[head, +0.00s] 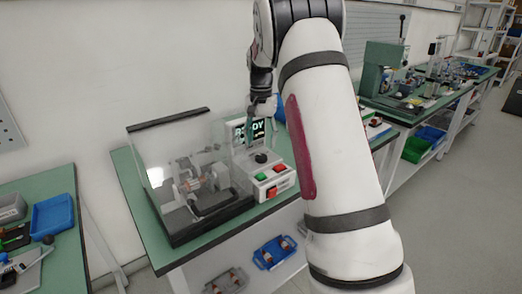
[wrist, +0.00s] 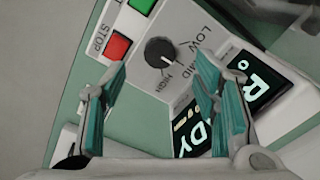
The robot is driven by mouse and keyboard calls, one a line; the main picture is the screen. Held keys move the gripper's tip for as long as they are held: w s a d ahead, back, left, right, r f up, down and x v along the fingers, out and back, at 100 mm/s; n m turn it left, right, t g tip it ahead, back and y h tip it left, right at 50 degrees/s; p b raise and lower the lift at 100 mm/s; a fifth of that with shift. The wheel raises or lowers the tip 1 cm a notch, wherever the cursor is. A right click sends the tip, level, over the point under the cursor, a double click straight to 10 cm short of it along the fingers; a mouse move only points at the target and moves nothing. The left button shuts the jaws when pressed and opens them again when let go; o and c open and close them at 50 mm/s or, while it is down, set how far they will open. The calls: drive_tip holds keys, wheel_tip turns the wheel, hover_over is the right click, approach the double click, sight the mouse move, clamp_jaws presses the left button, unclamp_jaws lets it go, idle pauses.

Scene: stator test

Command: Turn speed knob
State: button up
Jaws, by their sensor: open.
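The speed knob (wrist: 160,52) is a round black dial with a white pointer line, with LOW, MID and HIGH printed around it on the white control box. In the head view the knob (head: 261,157) sits on the box's sloped top below the READY display (head: 248,131). My gripper (wrist: 160,80) is open, with its teal-padded fingers apart. In the wrist view the knob shows between and beyond the fingertips, apart from both. In the head view my gripper (head: 262,108) is above the box, in front of part of the display.
A green START button (head: 260,176) and a red STOP button (wrist: 117,46) lie beside the knob. A clear-covered test rig (head: 190,180) stands left of the box on the green bench.

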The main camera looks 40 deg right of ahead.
sight(261, 156)
wheel_tip(261, 156, up, 7)
drive_tip(key=shift+f, duration=0.2)
idle(0.5)
drive_tip(key=s+a+r+n+t+p, duration=0.1)
drive_tip(key=s+a+r+n+p, duration=0.15)
drive_tip(key=s+a+r, duration=0.5)
drive_tip(key=s+a+r+n+t+p, duration=0.1)
drive_tip(key=s+a+r+n, duration=0.3)
drive_tip(key=s+a, duration=0.5)
drive_tip(key=s+a+f+n+t+p, duration=0.1)
drive_tip(key=s+a+n, duration=0.1)
drive_tip(key=s, duration=0.8)
drive_tip(key=s+a+f+n+t+p, duration=0.1)
drive_tip(key=s+a, duration=0.4)
drive_tip(key=s, duration=0.6)
drive_tip(key=shift+s+n+p, duration=0.25)
drive_tip(key=shift+n+p, duration=0.4)
